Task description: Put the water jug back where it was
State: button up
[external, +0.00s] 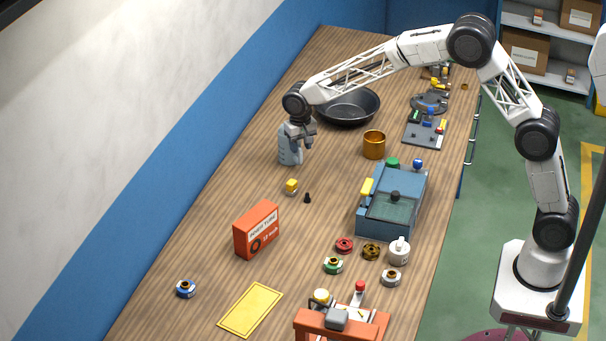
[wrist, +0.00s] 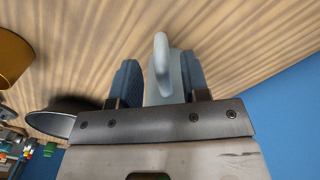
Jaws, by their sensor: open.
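The water jug (external: 288,155) is pale grey-blue and stands upright on the wooden bench, near the blue wall. My gripper (external: 302,142) is at the jug's upper right in the external view and hides part of its top. In the wrist view the jug's light handle (wrist: 162,55) and body lie between the two blue finger pads of my gripper (wrist: 160,85). The fingers are open, one on each side of the jug. The right pad looks very close to it; I cannot tell whether it touches.
A black pan (external: 347,106) lies behind the jug, and a copper pot (external: 374,144) stands to its right. A yellow block (external: 291,186) and a small black piece (external: 307,198) are in front. A red box (external: 257,230) and a blue machine (external: 385,222) stand nearer. The blue wall (wrist: 285,125) is close.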

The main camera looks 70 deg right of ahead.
notch_tip(320, 180, up, 8)
jog(key=shift+r, duration=0.2)
dwell(0.8)
jog(key=s+a+r+n+t, duration=0.15)
jog(key=s+r, duration=0.35)
jog(key=s, duration=0.5)
jog(key=s+a+r+n, duration=0.2)
jog(key=s+r, duration=0.2)
jog(key=s, duration=0.6)
jog(key=s+a+r+n, duration=0.1)
jog(key=s+r, duration=0.4)
jog(key=s, duration=0.6)
jog(key=s+a+f+n, duration=0.1)
jog(key=s+f+n, duration=0.1)
jog(key=s, duration=1.2)
jog(key=s+a+f+n+t, duration=0.1)
jog(key=s+f+n, duration=0.1)
jog(key=s, duration=1.3)
jog(key=shift+a+f, duration=0.2)
jog(key=shift+f, duration=0.1)
